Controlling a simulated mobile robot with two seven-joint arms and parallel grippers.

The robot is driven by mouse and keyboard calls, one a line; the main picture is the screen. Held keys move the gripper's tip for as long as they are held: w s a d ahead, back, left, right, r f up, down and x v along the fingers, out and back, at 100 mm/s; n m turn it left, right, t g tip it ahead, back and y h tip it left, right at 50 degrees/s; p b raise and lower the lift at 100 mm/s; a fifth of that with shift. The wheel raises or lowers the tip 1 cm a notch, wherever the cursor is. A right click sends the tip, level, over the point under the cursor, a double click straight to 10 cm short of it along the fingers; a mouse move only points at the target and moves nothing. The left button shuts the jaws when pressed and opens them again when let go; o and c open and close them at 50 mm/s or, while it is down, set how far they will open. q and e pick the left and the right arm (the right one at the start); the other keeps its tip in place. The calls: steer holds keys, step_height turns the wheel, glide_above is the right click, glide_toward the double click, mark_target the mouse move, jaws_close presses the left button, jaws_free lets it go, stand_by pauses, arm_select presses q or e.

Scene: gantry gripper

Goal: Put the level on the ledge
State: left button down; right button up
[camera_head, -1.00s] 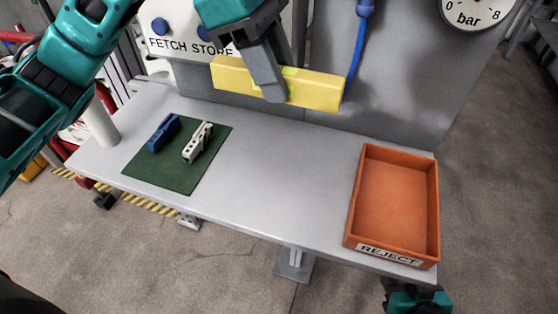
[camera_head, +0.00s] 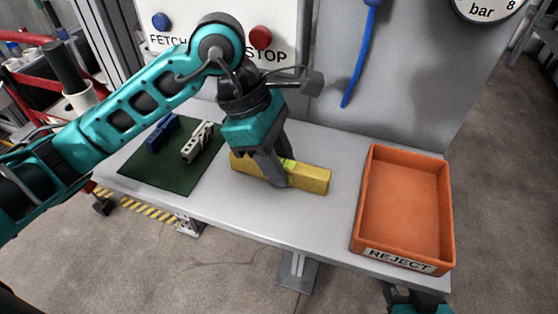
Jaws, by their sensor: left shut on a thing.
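The yellow level (camera_head: 310,180) with a green vial is at the middle of the grey bench top (camera_head: 270,222), lying roughly lengthwise along it. My left gripper (camera_head: 279,182) comes down from above and is shut on the level near its middle, by the green vial. The fingers hide part of the level. The level is at or just above the bench surface; I cannot tell whether it touches. No separate ledge stands out clearly in this view. The fingers of my right gripper do not show.
An orange REJECT tray (camera_head: 362,208) stands on the bench at right. A green mat (camera_head: 172,180) at left holds a blue part (camera_head: 163,130) and a white part (camera_head: 197,142).

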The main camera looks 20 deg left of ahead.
arm_select(q)
steer(key=c, duration=0.8)
jaws_free()
steer(key=shift+c, duration=0.2)
steer(key=shift+r, duration=0.25)
steer(key=p+v, duration=0.2)
steer(key=v, duration=0.9)
steer(key=shift+a+r, duration=0.25)
steer(key=shift+r, duration=0.05)
